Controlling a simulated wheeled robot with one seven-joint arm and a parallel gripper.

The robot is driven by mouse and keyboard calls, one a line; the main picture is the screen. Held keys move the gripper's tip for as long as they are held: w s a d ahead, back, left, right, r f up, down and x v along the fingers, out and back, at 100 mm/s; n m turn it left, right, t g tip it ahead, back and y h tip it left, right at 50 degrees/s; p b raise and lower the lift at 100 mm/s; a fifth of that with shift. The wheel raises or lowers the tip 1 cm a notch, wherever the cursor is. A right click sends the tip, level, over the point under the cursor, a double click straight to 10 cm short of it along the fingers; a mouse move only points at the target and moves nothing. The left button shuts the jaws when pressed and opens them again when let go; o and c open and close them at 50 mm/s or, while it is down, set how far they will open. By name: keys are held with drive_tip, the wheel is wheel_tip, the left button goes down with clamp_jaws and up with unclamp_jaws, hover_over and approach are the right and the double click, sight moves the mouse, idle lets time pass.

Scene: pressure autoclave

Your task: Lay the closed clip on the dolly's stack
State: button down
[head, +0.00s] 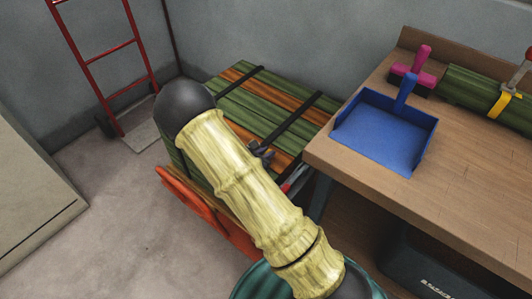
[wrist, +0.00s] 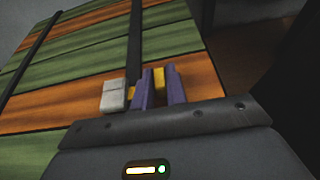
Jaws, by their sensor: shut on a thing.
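The stack (head: 250,97) is made of green and orange slats with black straps across it, above an orange-red frame (head: 205,212). It fills much of the wrist view (wrist: 70,75). My gripper (head: 262,155) is over the stack's near right part, mostly hidden behind my arm in the head view. In the wrist view its purple fingers (wrist: 158,88) are shut on a yellow piece, which I take for the clip (wrist: 158,80). A pale grey block (wrist: 115,95) beside the left finger seems part of it. Whether the clip touches the slats I cannot tell.
A red hand truck (head: 105,55) leans at the back left. A pale cabinet (head: 30,190) stands left.

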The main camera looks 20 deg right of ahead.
drive_tip(key=shift+f, duration=0.15)
drive_tip(key=c, duration=1.4)
unclamp_jaws()
drive_tip(key=shift+r+p, duration=0.4)
drive_tip(key=shift+r, duration=0.2)
drive_tip(key=p+v, duration=0.1)
drive_tip(key=v, duration=0.7)
drive_tip(key=p+v, duration=0.1)
drive_tip(key=v, duration=0.3)
drive_tip(key=shift+s+f+p, duration=0.1)
drive_tip(key=shift+f+p, duration=0.2)
